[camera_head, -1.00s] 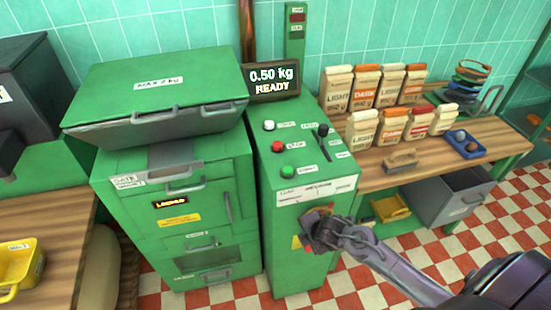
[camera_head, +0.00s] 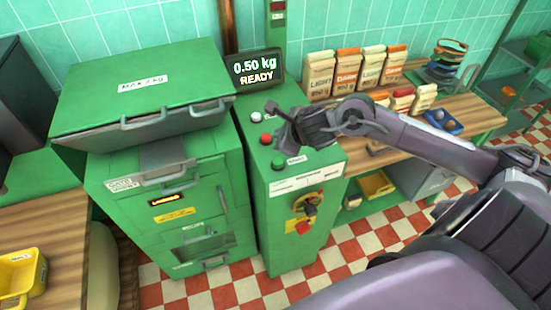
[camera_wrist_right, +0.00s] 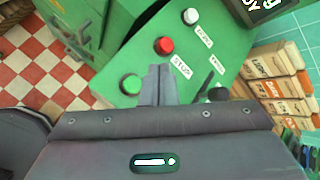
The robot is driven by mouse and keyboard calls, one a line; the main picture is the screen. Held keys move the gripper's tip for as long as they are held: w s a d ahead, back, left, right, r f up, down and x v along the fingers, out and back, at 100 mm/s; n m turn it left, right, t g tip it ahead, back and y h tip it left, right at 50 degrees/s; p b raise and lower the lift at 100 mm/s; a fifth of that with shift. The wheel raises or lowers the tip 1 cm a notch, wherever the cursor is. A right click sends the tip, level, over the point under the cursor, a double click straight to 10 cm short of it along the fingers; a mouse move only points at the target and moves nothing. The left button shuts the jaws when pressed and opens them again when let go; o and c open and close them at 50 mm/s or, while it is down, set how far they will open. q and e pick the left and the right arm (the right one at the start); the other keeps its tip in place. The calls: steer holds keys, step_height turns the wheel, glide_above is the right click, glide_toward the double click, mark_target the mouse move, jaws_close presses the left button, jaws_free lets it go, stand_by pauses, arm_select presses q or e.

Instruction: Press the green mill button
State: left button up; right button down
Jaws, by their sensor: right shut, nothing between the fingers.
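The green button (camera_head: 278,162) sits on the sloped top of the green control cabinet (camera_head: 262,195), below the red button (camera_head: 266,139). The green button also shows in the right wrist view (camera_wrist_right: 131,84), to the left of my fingers, with the red button (camera_wrist_right: 164,45) beyond them. My right gripper (camera_head: 278,125) is shut and empty above the panel, near the red and green buttons. In the right wrist view its closed fingertips (camera_wrist_right: 157,72) are beside the green button; contact cannot be told. My left gripper is not in view.
The display (camera_head: 256,69) reads 0.50 kg READY. A white button (camera_wrist_right: 190,16) and a dark lever (camera_wrist_right: 208,82) share the panel. A red-and-yellow switch (camera_head: 305,212) is on the cabinet front. The green mill (camera_head: 175,200) stands left; paper bags (camera_head: 345,69) stand on the bench at right.

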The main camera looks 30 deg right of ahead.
steer(key=shift+w+d+r+n, duration=0.1)
steer(key=shift+d+r+n, duration=0.1)
steer(key=shift+n, duration=0.1)
steer(key=shift+f, duration=0.15)
steer(key=b, duration=0.6)
glide_above(280, 164)
step_height(280, 164, down, 8)
steer(key=shift+d+r, duration=0.15)
steer(key=shift+f+b, duration=0.45)
steer(key=shift+b, duration=0.05)
stand_by(1.3)
steer(key=shift+f+b, duration=0.4)
steer(key=shift+b, duration=0.2)
